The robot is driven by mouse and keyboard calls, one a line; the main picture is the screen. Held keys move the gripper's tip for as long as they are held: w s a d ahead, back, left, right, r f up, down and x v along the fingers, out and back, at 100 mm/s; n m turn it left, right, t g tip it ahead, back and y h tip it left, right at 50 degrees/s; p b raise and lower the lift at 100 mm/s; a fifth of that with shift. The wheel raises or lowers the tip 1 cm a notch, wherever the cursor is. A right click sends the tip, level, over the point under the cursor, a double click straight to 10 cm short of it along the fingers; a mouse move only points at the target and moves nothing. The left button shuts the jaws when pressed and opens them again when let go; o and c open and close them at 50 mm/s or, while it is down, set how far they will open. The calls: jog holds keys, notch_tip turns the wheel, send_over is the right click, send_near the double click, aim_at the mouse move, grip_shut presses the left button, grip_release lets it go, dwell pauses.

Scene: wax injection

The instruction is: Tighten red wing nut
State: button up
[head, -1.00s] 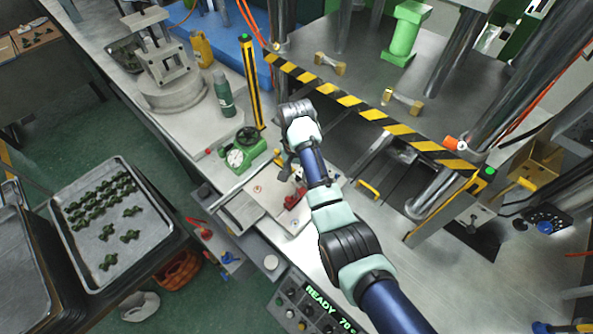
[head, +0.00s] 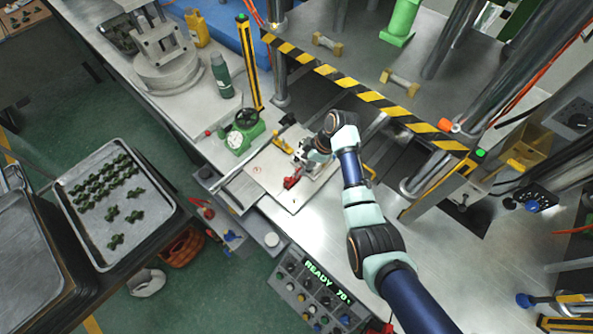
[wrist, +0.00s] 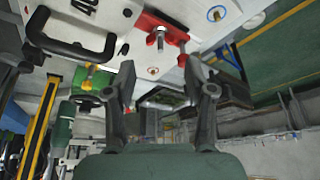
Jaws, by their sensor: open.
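A red part (head: 292,182), which seems to be the red wing nut or its clamp, sits on a light plate (head: 262,170) on the bench. In the wrist view a red piece (wrist: 146,20) with a metal bolt shows at the top centre, beyond the fingertips. My gripper (head: 308,156) is over the plate, just above and right of the red part in the head view. In the wrist view my gripper (wrist: 160,82) is open, its fingers apart with nothing held between them. My wrist hides part of the fixture in the head view.
A green device with a dial (head: 237,138) stands left of the plate. A yellow part (head: 283,145) is at the plate's far side. A control panel (head: 312,290) lies in front.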

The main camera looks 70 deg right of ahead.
aim_at(296, 173)
jog(key=b+x, duration=0.1)
jog(key=x, duration=0.6)
jog(key=shift+w+f, duration=0.15)
jog(key=shift+f, duration=0.15)
